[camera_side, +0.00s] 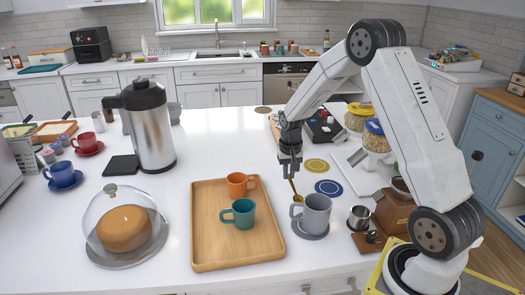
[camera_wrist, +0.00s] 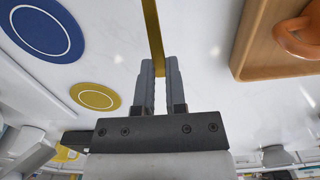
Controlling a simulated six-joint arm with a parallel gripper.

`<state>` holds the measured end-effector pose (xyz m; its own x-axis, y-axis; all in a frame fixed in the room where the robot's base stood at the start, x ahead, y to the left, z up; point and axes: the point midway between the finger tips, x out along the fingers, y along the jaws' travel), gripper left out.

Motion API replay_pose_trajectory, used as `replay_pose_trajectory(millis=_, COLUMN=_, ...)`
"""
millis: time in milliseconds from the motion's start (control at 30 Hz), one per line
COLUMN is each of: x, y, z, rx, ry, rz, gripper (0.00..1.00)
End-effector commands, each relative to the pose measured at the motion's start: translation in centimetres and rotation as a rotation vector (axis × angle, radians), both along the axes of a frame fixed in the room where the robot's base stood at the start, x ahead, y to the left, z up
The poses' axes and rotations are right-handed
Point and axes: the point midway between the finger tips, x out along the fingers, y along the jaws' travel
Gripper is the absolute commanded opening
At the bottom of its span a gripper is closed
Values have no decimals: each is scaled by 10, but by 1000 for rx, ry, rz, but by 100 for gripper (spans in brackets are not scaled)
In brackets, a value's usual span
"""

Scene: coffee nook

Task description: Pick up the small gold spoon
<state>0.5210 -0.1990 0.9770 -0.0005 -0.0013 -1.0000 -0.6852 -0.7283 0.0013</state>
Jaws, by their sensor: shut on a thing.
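The small gold spoon (camera_side: 294,189) hangs below my gripper (camera_side: 289,170) in the side view, slanting down with its bowl low, close to the left rim of the grey mug (camera_side: 316,214). In the wrist view, a gold strip of the spoon (camera_wrist: 153,30) runs from between the fingertips of my gripper (camera_wrist: 160,68) out past the top edge. My gripper is shut on it, pointing down. I cannot tell whether the spoon's lower end touches the counter or the mug.
A wooden tray (camera_side: 205,250) with an orange cup (camera_side: 237,187) and a teal cup (camera_side: 241,215) lies to the left. Yellow (camera_side: 316,165) and blue (camera_side: 328,187) coasters lie to the right. The counter between gripper and kettle is clear.

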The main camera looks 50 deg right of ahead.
Motion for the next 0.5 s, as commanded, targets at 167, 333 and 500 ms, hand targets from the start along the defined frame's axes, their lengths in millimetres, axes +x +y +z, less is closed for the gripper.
replay_pose_trajectory(millis=167, x=1, y=0, z=29, rx=-1, ry=-4, rz=0, gripper=0)
replay_pose_trajectory(millis=333, x=1, y=0, z=53, rx=-1, ry=-4, rz=0, gripper=0)
replay_pose_trajectory(millis=500, x=0, y=0, z=67, rx=1, ry=-1, rz=0, gripper=0)
